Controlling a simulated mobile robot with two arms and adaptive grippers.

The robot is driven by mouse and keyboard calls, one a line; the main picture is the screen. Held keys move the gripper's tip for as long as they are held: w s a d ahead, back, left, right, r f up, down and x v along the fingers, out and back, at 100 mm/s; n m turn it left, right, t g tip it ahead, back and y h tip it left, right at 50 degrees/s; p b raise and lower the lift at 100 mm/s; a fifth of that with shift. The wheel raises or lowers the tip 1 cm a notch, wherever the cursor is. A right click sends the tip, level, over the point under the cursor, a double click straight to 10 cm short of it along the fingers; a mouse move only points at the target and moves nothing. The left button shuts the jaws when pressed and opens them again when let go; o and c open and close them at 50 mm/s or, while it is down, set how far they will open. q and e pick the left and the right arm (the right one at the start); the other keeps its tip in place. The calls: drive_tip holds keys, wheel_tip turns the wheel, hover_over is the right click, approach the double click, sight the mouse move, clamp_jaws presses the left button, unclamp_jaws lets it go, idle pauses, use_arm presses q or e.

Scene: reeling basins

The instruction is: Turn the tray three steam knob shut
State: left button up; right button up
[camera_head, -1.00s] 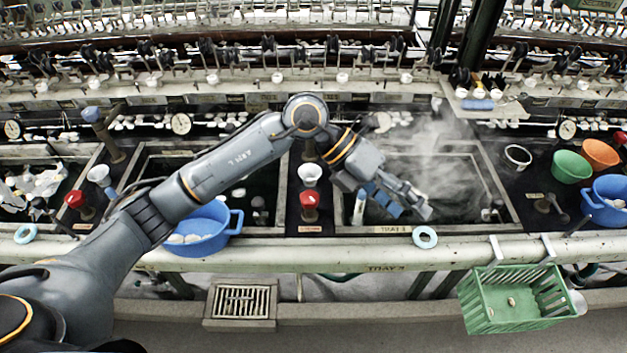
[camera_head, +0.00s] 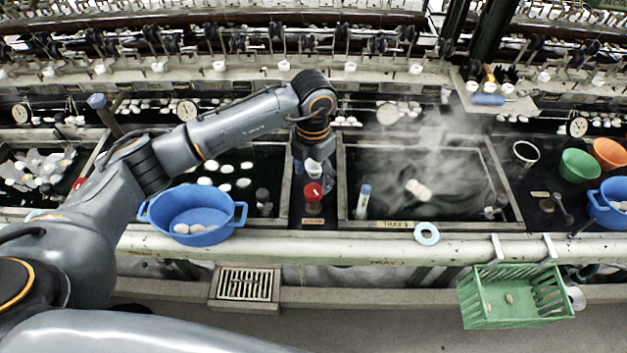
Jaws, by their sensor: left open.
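A red knob (camera_head: 313,192) stands on the dark strip between two basins, left of the steaming basin whose rim (camera_head: 398,224) carries a label that seems to read tray 3. A small white cup-like piece (camera_head: 313,167) is just behind the knob. My left gripper (camera_head: 311,155) points down over this strip, above and behind the red knob. It is open, seen end-on and foreshortened, and its fingertips are partly hidden. I cannot tell whether it touches the white piece; it looks apart from the red knob. My right gripper is not in view.
Steam (camera_head: 435,150) rises from the right basin, where pale cocoons float. A blue bowl (camera_head: 195,218) sits at the front left, and a green crate (camera_head: 515,300) hangs from the front rail. A pale ring (camera_head: 427,234) lies on the rail. Green and orange bowls stand far right.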

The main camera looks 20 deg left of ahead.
sight(313, 190)
use_arm(q)
drive_tip(key=shift+f+p, duration=0.35)
drive_tip(key=shift+f, duration=1.9)
drive_tip(key=shift+c, duration=0.3)
drive_tip(key=c, duration=1.1)
